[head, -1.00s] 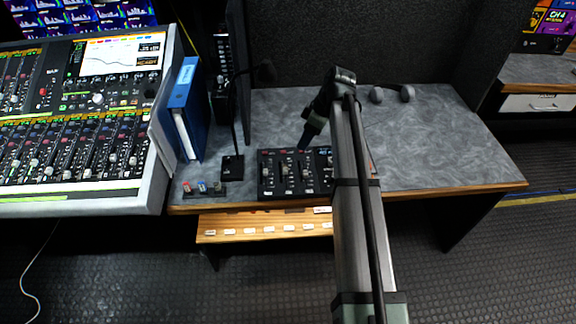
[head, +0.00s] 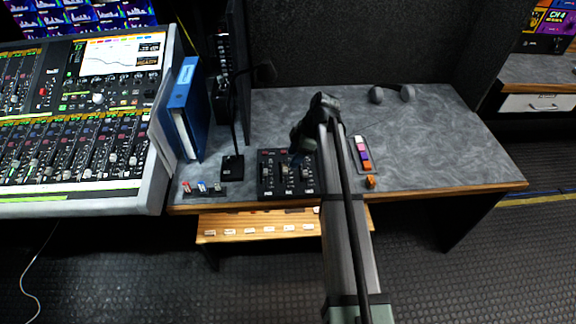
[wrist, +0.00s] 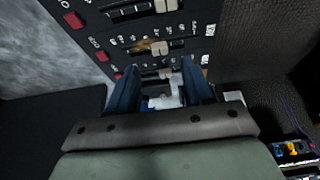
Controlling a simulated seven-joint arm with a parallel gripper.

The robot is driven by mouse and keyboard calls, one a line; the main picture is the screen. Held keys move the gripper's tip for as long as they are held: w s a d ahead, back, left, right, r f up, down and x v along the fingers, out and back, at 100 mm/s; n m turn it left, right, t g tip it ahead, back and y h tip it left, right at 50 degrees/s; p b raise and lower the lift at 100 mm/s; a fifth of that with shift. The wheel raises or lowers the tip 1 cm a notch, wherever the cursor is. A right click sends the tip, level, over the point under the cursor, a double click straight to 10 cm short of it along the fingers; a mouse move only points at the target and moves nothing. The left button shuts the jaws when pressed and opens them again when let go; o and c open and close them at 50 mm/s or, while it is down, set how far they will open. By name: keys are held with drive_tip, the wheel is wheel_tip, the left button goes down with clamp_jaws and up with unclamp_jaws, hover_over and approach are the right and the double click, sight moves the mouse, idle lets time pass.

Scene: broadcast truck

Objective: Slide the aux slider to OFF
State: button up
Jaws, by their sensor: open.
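A black slider panel (head: 268,180) lies near the front edge of the grey desk, with several sliders side by side. The wrist view shows its face (wrist: 120,32) close up, with pale slider caps such as this one (wrist: 160,47), tick marks and red squares. The lettering is too small for me to tell which slider is aux. My gripper (head: 296,160) is over the panel's right part, hiding some of it. Its two blue fingers (wrist: 160,88) are open. A pale slider cap (wrist: 168,73) shows near and between the fingertips; I cannot tell whether they touch it.
Right of the panel are a strip of coloured buttons (head: 363,155) and an orange block (head: 371,182). To the left are a small microphone base (head: 231,168), small switches (head: 203,188) and a blue binder (head: 196,110).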

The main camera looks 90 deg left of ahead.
sight(286, 170)
drive_tip(key=shift+x, duration=2.85)
clamp_jaws()
